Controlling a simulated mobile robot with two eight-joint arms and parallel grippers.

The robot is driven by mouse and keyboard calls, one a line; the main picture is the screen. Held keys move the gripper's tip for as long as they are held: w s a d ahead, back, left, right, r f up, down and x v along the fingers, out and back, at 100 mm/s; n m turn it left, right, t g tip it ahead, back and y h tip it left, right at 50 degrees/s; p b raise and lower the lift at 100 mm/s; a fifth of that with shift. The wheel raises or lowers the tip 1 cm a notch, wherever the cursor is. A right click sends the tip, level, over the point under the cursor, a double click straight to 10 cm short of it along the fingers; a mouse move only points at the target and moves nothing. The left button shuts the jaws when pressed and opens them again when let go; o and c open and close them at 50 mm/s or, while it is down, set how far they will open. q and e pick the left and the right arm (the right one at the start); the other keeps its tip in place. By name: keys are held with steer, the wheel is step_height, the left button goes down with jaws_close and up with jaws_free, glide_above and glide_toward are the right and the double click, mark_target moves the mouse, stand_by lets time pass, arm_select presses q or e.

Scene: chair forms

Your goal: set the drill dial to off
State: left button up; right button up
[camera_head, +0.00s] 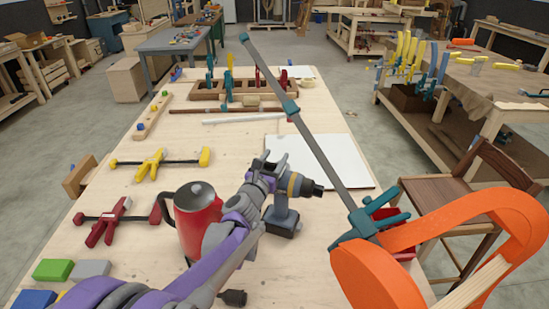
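The drill (281,206) stands upright on its dark battery base on the workbench, a little right of the middle. It has a grey handle, a yellow band and a dark chuck pointing right. My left gripper (265,170) is at the rear end of the drill's body, on its left side, and overlaps it in the picture. I cannot tell whether its fingers touch the drill or how far apart they are. The drill's dial cannot be made out; the gripper hides the rear of the body. My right gripper is not in view.
A red canister (196,214) stands just left of my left forearm. A long teal bar clamp (322,158) slants past the drill's right side. A large orange curved piece (385,278) fills the lower right. A white board (330,160) lies behind the drill. Red (107,221) and yellow (152,164) clamps lie left.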

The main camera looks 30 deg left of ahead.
arm_select(q)
steer(key=shift+o, duration=1.1)
steer(key=shift+s, duration=0.1)
steer(key=s+d, duration=0.1)
steer(key=s, duration=0.9)
steer(key=shift+s+d+b, duration=0.3)
steer(key=shift+d+b, duration=0.05)
steer(key=shift+b, duration=0.1)
